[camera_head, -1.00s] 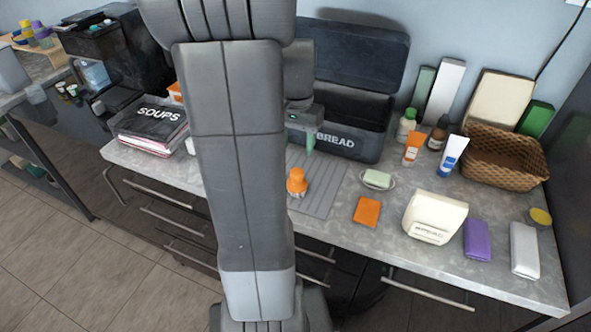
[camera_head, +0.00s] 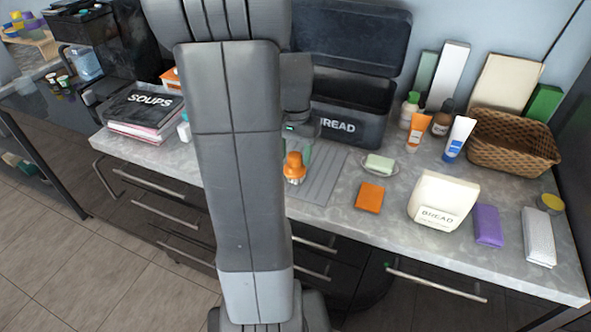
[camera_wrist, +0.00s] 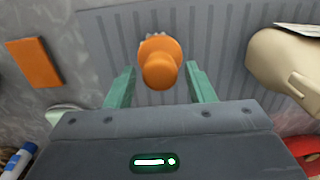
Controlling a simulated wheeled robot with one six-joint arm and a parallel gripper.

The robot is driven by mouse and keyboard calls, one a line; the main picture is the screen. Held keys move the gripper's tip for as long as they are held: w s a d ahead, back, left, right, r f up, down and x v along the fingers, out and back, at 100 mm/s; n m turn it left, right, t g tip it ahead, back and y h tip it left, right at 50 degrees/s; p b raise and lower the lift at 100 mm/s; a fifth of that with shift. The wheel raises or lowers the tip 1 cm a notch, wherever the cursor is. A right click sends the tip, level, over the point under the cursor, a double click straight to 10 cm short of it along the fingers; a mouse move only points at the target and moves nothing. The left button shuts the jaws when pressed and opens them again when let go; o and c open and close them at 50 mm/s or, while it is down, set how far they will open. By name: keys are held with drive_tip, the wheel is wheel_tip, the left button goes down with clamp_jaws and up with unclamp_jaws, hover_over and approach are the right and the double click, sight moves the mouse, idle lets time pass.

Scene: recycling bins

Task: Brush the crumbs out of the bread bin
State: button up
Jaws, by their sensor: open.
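The bread bin (camera_head: 369,130) is dark, marked BREAD, and stands against the wall with its lid (camera_head: 352,42) raised. Its floor and any crumbs are hidden from this angle. A small brush (camera_head: 294,165) with a rounded orange handle and pale bristles stands on a grey ribbed mat (camera_head: 322,180) in front of the bin. My gripper (camera_head: 300,150) is at the brush, partly hidden by my arm. In the wrist view, the open green fingers of my gripper (camera_wrist: 160,86) flank the orange brush handle (camera_wrist: 161,66), with gaps on both sides.
An orange sponge-like block (camera_head: 370,197), a soap dish (camera_head: 379,165) and a cream BREAD bag (camera_head: 442,203) lie to the right. Bottles and tubes (camera_head: 418,131) and a wicker basket (camera_head: 512,144) stand farther right. SOUPS books (camera_head: 142,112) are at left.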

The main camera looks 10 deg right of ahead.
drive_tip(key=c, duration=0.9)
drive_tip(key=shift+r+p, duration=2.5)
drive_tip(key=shift+r, duration=0.55)
